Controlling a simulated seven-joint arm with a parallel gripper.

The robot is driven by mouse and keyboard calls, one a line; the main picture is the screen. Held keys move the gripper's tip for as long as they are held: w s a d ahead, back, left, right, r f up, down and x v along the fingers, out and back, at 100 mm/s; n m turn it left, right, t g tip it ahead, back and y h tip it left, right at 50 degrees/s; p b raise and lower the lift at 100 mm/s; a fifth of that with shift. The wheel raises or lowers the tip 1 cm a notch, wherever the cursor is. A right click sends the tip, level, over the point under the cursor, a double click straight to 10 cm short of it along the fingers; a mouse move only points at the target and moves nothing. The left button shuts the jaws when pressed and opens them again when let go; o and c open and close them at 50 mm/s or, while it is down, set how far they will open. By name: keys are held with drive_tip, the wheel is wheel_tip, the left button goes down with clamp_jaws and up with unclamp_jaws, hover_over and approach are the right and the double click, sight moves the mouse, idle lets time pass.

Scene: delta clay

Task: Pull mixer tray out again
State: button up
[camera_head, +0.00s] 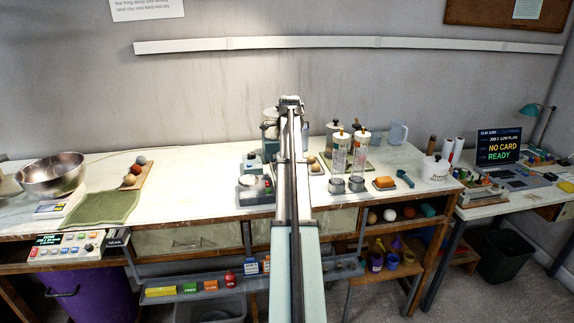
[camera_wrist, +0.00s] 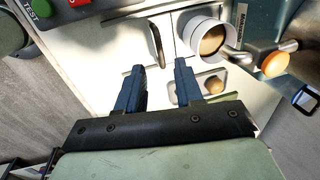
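My gripper (camera_wrist: 160,66) is open in the wrist view, with its two dark blue fingers apart and nothing between them. A dark bar handle (camera_wrist: 157,45) stands on a pale surface just beyond the fingertips, apart from them. A small pale tray (camera_wrist: 222,75) with a tan ball lies beside the right finger, which covers part of it. Above it is a white round cup (camera_wrist: 187,32) with another tan ball inside. I cannot tell which of these parts is the mixer tray. In the head view my arm hides the gripper and part of the machine (camera_head: 270,131) behind it.
A metal lever with an orange knob (camera_wrist: 275,64) is close on the right in the wrist view. A control box with green and red buttons (camera_wrist: 80,3) is at top left. Two clear cylinders (camera_head: 339,155) stand right of my arm.

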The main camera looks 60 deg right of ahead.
drive_tip(key=shift+w+d+f, duration=0.1)
drive_tip(key=shift+w+f, duration=0.05)
drive_tip(key=shift+f, duration=0.7)
drive_tip(key=shift+w+d+f, duration=0.1)
drive_tip(key=shift+d+f, duration=0.05)
drive_tip(key=shift+f, duration=0.7)
drive_tip(key=shift+w+d+f, duration=0.1)
drive_tip(key=shift+w+f, duration=0.05)
drive_tip(key=shift+f, duration=0.7)
drive_tip(key=shift+c, duration=0.4)
clamp_jaws()
